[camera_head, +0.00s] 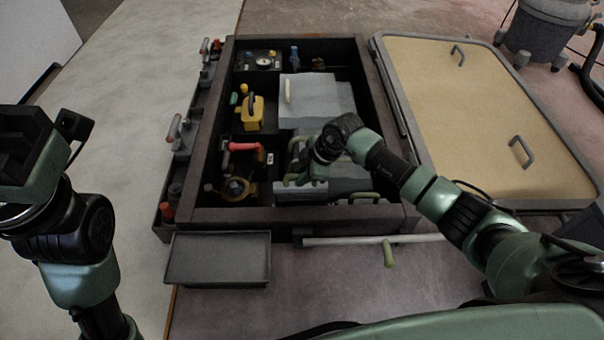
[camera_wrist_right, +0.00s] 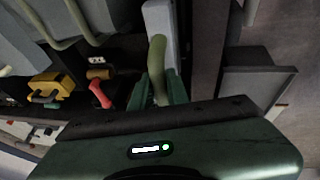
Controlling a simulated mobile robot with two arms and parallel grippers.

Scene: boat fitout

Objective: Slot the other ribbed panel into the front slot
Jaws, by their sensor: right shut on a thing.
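My right gripper (camera_head: 304,176) is inside the dark open locker (camera_head: 228,216), near its front wall. In the right wrist view, the gripper (camera_wrist_right: 160,92) is shut on an olive handle (camera_wrist_right: 157,62). A pale grey panel (camera_wrist_right: 161,18) shows edge-on behind this handle. In the head view, grey panel surfaces (camera_head: 345,188) lie under and beside the gripper; the arm partly hides them and the front slot cannot be made out. Another grey panel (camera_head: 318,98) with a pale handle is at the back. My left gripper (camera_head: 25,140) is off to the left; its fingers are unclear.
A grey tray (camera_head: 218,279) and a pale bar (camera_head: 350,240) with an olive handle (camera_head: 389,255) lie in front. A tan hatch lid (camera_head: 470,110) lies right.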

